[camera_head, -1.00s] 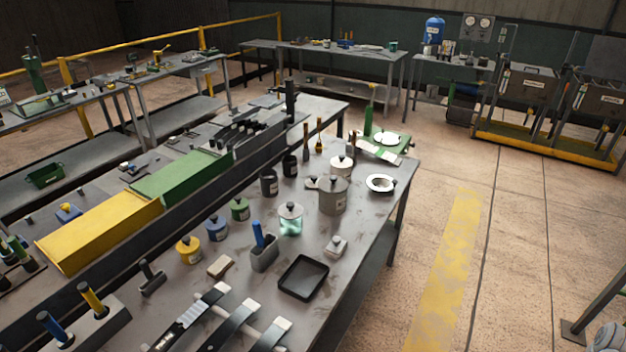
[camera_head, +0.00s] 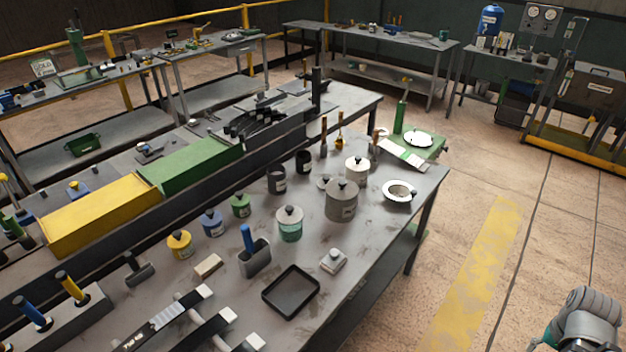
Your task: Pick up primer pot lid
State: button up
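Several lidded pots stand on the near grey bench, their labels too small to read, so I cannot tell which is the primer pot. They are a yellow pot (camera_head: 179,245), a blue pot (camera_head: 213,223), a green pot (camera_head: 241,206), a jar with teal contents (camera_head: 290,227), a large grey pot (camera_head: 342,203) and a cream pot (camera_head: 357,168). Each has a dark knob on top. A small flat disc (camera_head: 323,182), possibly a loose lid, lies just left of the grey pot. Part of my arm shows at the lower right, over the floor; my gripper's fingers are not visible.
Around the pots are two dark cups (camera_head: 277,182), a holder with a blue handle (camera_head: 254,260), a black tray (camera_head: 291,290), a small white box (camera_head: 333,261) and a white bowl (camera_head: 399,192). Yellow (camera_head: 100,217) and green (camera_head: 187,169) bins line the left. Floor right of the bench is clear.

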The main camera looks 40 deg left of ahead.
aim_at(321, 183)
jog(key=u, duration=0.25)
jog(key=i, duration=0.65)
jog(key=u, duration=1)
jog(key=i, duration=0.9)
jog(key=u, duration=0.5)
jog(key=k, duration=0.95)
jog(key=u, duration=0.15)
jog(key=i, duration=0.55)
